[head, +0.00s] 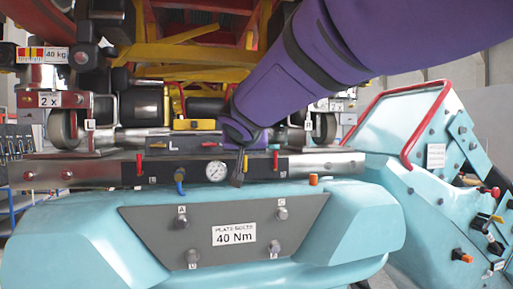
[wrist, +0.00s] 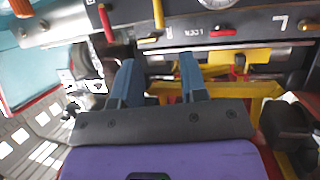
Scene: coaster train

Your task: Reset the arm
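My purple arm comes down from the upper right in the head view. My gripper (head: 238,172) is at its lower end, just in front of the coaster train's grey front bar (head: 100,168), near a round pressure gauge (head: 215,171). In the wrist view my gripper (wrist: 158,76) shows two blue fingers standing well apart. Nothing is visibly held between them; yellow and red train parts lie beyond. The arm hides part of the train's underside in the head view.
A teal housing with a "40 Nm" plate (head: 234,235) sits below the bar. A teal console (head: 430,190) with a red rail (head: 408,148) stands at the right. Small red levers (head: 139,164) project from the bar. Yellow beams (head: 185,52) hang above, and a wheel (head: 64,128) is at left.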

